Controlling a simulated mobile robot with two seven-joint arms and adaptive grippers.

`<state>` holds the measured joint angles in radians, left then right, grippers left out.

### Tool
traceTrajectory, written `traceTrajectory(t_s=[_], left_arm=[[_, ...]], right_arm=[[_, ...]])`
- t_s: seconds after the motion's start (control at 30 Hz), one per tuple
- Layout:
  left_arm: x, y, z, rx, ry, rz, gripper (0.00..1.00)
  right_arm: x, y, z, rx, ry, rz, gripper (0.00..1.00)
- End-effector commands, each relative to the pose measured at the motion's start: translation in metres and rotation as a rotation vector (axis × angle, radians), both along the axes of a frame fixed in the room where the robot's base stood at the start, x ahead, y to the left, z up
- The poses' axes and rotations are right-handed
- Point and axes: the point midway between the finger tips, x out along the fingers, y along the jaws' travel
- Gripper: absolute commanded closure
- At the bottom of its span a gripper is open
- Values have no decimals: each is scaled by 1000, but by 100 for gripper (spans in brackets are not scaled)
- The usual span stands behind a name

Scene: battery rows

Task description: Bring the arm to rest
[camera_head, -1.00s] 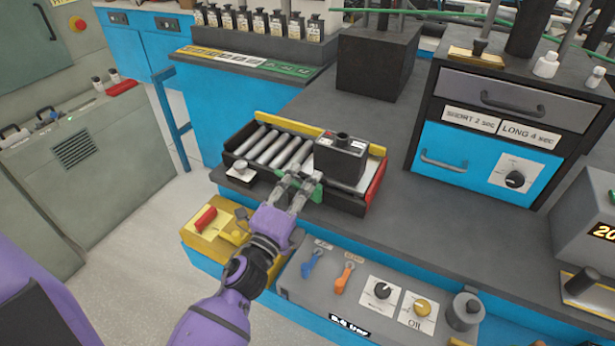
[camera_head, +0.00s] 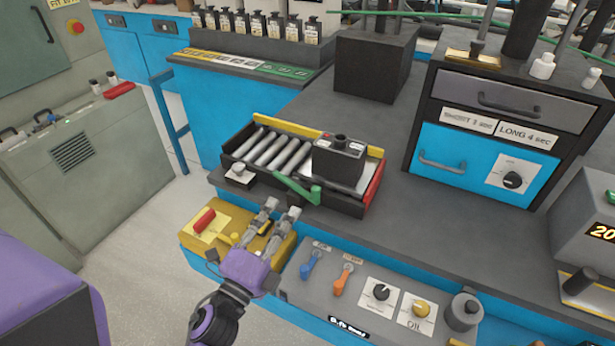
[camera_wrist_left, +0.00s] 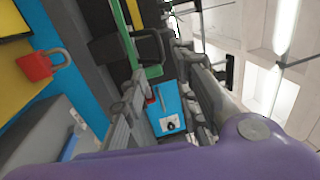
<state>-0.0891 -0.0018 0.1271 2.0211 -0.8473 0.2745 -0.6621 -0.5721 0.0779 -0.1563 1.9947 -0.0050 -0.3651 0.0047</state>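My left gripper (camera_head: 281,213) is purple with grey fingers. In the head view it is over the front edge of the bench, just in front of the roller tray (camera_head: 337,201) and beside the yellow box. Its two fingers are apart with nothing between them. It also shows in the wrist view (camera_wrist_left: 165,90), its fingers spread. A green lever (camera_head: 297,190) on the tray's front lies just beyond the fingertips, apart from them. A black battery block (camera_head: 339,158) stands on the right part of the tray. My right gripper is not in view.
A yellow box with a red handle (camera_head: 204,220) is left of the gripper. A control panel with blue and orange switches (camera_head: 341,279) and knobs is to its right. A blue-drawer cabinet (camera_head: 483,160) stands at right. Several small batteries (camera_head: 258,22) line the back shelf.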

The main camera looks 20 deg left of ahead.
Motion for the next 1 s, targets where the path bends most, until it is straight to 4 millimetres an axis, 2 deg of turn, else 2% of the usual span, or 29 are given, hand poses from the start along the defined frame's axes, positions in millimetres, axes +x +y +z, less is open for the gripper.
traceTrajectory(t_s=[0.17, 0.27, 0.37, 0.43, 0.5, 0.63, 0.7, 0.8, 0.9, 1.0], left_arm=[[-3, 2, -5, -36, 20, 5, 72], [-21, 10, -27, -205, 110, 35, 72], [-55, 18, -71, -502, 268, 103, 72], [-88, 18, -107, -730, 393, 171, 72], [-124, 12, -142, -939, 511, 247, 72], [-188, -7, -192, -1242, 690, 389, 72], [-217, -18, -209, -1358, 760, 453, 72], [-245, -30, -224, -1464, 825, 519, 72], [-258, -35, -231, -1513, 857, 552, 72], [-262, -37, -233, -1526, 864, 561, 72]], right_arm=[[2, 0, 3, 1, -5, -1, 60], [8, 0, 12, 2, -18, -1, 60], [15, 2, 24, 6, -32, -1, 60], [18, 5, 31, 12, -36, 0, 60], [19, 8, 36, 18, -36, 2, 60], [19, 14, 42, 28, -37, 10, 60], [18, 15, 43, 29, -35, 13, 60], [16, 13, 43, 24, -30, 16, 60], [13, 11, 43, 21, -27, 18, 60], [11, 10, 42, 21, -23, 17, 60]])
